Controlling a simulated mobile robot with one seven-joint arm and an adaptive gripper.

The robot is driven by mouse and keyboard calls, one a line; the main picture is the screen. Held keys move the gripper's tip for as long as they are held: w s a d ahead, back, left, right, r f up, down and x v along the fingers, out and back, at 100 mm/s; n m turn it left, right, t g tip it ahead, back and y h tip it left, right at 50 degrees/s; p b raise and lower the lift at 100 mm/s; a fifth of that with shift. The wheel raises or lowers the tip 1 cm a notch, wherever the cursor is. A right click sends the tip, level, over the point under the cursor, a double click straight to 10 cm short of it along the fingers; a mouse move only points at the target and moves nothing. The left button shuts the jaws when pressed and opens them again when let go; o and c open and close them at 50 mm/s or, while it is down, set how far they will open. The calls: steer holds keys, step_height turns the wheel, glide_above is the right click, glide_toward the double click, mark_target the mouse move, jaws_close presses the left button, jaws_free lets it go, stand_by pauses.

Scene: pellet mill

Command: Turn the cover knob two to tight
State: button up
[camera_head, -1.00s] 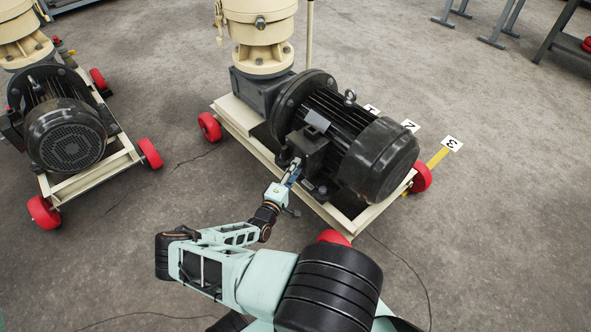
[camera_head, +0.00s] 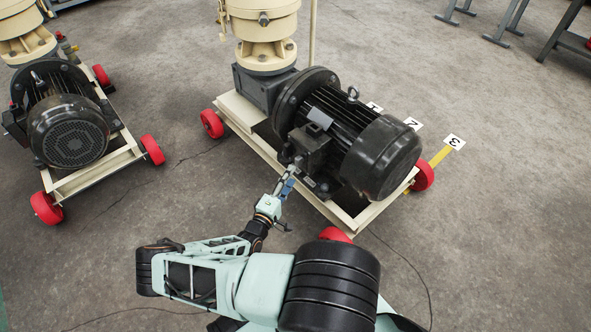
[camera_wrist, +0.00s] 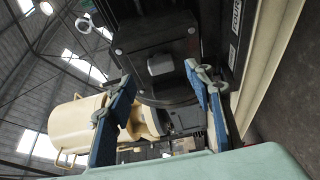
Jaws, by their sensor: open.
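The black motor (camera_head: 350,140) of the cream pellet mill carries a dark box (camera_head: 312,150) on its near side.
The mill's cream base frame (camera_head: 338,212) with red wheels (camera_head: 424,176) lies below the motor. A second mill (camera_head: 70,130) stands at the left.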

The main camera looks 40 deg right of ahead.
steer(key=v, duration=0.5)
steer(key=shift+s+a, duration=0.15)
steer(key=shift+a, duration=0.15)
